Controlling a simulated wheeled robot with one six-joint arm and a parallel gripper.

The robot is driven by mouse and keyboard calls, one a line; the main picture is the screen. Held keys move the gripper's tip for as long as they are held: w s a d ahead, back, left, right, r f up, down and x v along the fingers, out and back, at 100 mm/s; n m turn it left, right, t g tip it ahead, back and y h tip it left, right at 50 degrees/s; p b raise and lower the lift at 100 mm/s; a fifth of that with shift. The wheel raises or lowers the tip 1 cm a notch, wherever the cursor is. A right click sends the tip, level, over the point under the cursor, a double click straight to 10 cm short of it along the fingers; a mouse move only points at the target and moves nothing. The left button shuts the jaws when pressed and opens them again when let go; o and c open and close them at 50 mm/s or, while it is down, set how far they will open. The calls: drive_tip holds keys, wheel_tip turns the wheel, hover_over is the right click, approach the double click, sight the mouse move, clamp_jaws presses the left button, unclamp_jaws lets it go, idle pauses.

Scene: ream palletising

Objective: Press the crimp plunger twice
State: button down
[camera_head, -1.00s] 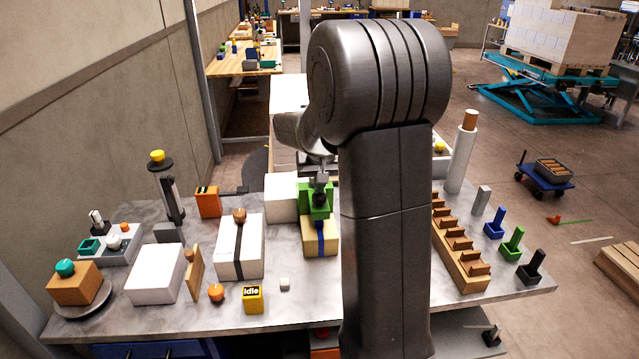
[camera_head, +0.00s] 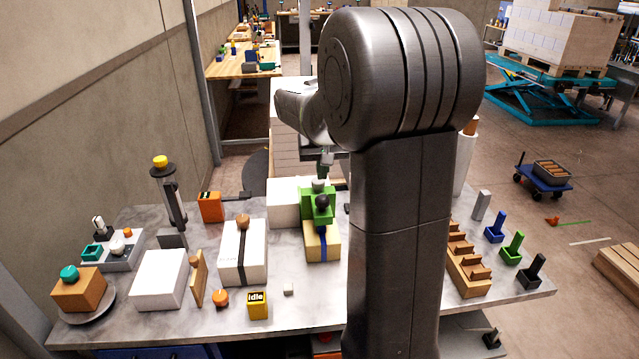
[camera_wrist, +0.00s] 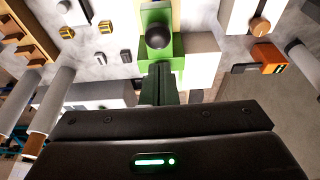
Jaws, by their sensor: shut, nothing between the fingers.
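A green crimping block (camera_head: 309,208) stands on a tan box (camera_head: 322,245) with a blue strap. My gripper (camera_head: 325,168) is behind and above the block in the head view, partly hidden by my arm. In the wrist view my gripper (camera_wrist: 161,70) is shut and empty, its fingertips just short of the knob. I cannot tell whether the fingers touch the green block.
A white box (camera_head: 243,255) with a dark strap and a yellow "idle" cube (camera_head: 257,305) are left of the tan box. A wooden slotted rack (camera_head: 467,265) is at right. A tall post with a yellow top (camera_head: 160,162) stands at left. The front table edge is mostly clear.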

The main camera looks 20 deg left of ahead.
drive_tip(key=v, duration=0.6)
idle(0.6)
hover_over(320, 194)
drive_tip(key=s, duration=0.2)
drive_tip(key=f, duration=0.6)
drive_tip(key=d+f, duration=0.1)
drive_tip(key=f, duration=0.2)
drive_tip(key=shift+w, duration=0.2)
drive_tip(key=shift+w+a+f+b, duration=0.15)
drive_tip(key=shift+f+b, duration=0.1)
drive_tip(key=shift+b, duration=0.45)
drive_tip(key=v, duration=0.6)
drive_tip(key=shift+w+r, duration=0.2)
drive_tip(key=shift+r, duration=0.05)
